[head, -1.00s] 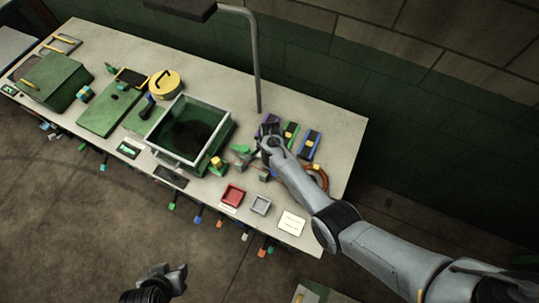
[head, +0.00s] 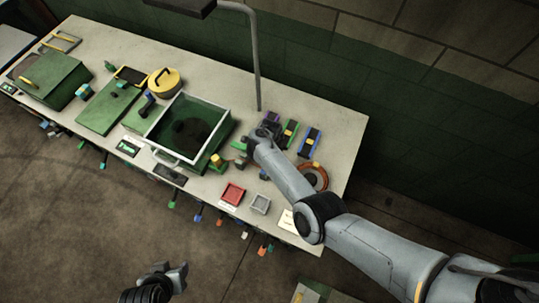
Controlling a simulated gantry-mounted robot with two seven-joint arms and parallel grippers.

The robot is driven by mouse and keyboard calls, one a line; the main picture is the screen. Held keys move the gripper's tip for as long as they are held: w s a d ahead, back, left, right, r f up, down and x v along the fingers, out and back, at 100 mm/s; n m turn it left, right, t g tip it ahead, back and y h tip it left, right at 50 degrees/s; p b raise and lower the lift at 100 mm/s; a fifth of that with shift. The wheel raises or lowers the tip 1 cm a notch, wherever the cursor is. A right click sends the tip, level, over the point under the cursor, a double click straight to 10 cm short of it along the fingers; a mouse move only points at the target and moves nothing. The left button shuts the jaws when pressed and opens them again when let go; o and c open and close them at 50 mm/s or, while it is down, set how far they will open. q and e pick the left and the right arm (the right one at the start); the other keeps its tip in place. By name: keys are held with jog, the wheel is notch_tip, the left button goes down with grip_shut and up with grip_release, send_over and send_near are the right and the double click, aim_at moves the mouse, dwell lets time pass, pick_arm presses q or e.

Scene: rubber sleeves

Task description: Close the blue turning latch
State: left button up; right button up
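Three small dark blocks with coloured edges stand in a row at the table's right part: a blue-edged one (head: 311,141), a green-edged one (head: 289,134) and a purple-edged one (head: 268,127).
The green box (head: 188,130) has a raised rim left of my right gripper. A yellow-topped piece (head: 216,161), red tray (head: 232,194), grey tray (head: 260,204) and orange ring (head: 314,176) crowd the front right. A lamp post (head: 255,60) rises behind.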

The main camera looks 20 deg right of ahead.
jog(key=shift+m, duration=0.3)
jog(key=o, duration=1.1)
jog(key=shift+c, duration=0.2)
jog(key=shift+r, duration=0.55)
notch_tip(320, 180, up, 10)
jog(key=p, duration=0.3)
jog(key=shift+s+f, duration=0.1)
jog(key=shift+f, duration=0.05)
